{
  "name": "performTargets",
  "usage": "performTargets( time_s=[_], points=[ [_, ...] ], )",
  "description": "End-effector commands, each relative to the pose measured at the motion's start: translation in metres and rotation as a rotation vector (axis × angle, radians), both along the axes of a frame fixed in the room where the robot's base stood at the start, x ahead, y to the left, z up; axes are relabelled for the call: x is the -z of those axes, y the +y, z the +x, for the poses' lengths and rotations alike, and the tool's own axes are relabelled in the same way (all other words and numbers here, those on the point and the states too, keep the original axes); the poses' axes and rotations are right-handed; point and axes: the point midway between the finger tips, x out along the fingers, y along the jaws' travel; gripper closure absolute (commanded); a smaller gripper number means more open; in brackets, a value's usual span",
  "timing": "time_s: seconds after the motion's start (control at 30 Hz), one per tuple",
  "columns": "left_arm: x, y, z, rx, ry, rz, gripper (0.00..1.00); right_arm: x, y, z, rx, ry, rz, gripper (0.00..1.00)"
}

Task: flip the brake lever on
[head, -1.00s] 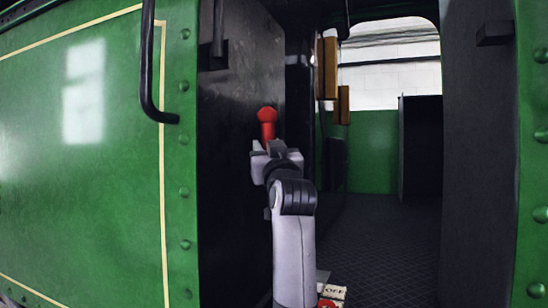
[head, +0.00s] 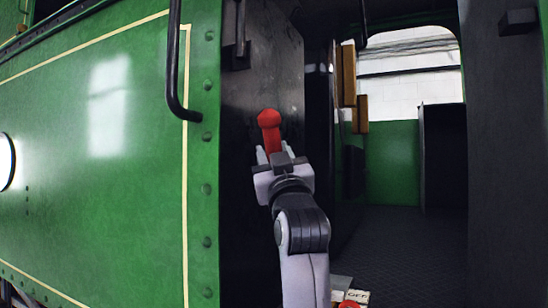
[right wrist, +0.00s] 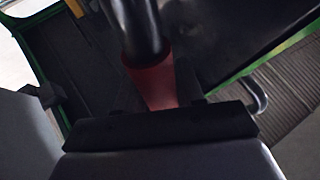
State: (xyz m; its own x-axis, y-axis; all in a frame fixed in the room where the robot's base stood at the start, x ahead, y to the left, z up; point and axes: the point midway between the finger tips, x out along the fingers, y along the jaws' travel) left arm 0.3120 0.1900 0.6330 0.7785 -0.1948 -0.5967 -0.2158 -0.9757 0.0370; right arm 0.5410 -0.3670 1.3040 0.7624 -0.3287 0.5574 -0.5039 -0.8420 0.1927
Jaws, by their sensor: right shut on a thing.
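The brake lever (head: 269,130) has a red handle with a rounded top, in front of the dark inner panel of the cab in the head view. It stands nearly upright. My right gripper (head: 270,157) is shut on the lower part of the red handle, with the knob showing above the fingers. In the right wrist view the red handle (right wrist: 153,86) shows just beyond the dark edge of my gripper. The lever's base is hidden behind my right arm. My left gripper is not in view.
A black handrail (head: 174,80) hangs on the green side wall (head: 90,190) left of the doorway. A sign reading "OFF" (head: 357,296) with a red part below it shows at the bottom. The dark cab floor (head: 395,235) is open to the right of my arm.

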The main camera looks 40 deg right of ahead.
Motion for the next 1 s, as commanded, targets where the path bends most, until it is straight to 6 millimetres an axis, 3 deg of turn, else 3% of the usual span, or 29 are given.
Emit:
performTargets(
  time_s=[0.03, 0.1, 0.47, 1.0],
  points=[
    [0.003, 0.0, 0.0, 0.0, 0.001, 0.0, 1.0, 0.007, 0.006, 0.002, -0.009, 0.014, -0.004, 0.59],
    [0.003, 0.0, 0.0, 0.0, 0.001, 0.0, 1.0, 0.008, 0.006, 0.002, -0.009, 0.014, -0.004, 0.42],
    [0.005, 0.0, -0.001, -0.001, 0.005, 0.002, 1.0, 0.008, 0.004, -0.001, -0.006, 0.011, -0.002, 0.42],
    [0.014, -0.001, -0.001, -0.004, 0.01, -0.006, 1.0, 0.043, 0.026, -0.049, -0.007, 0.013, -0.002, 0.42]
  ],
)
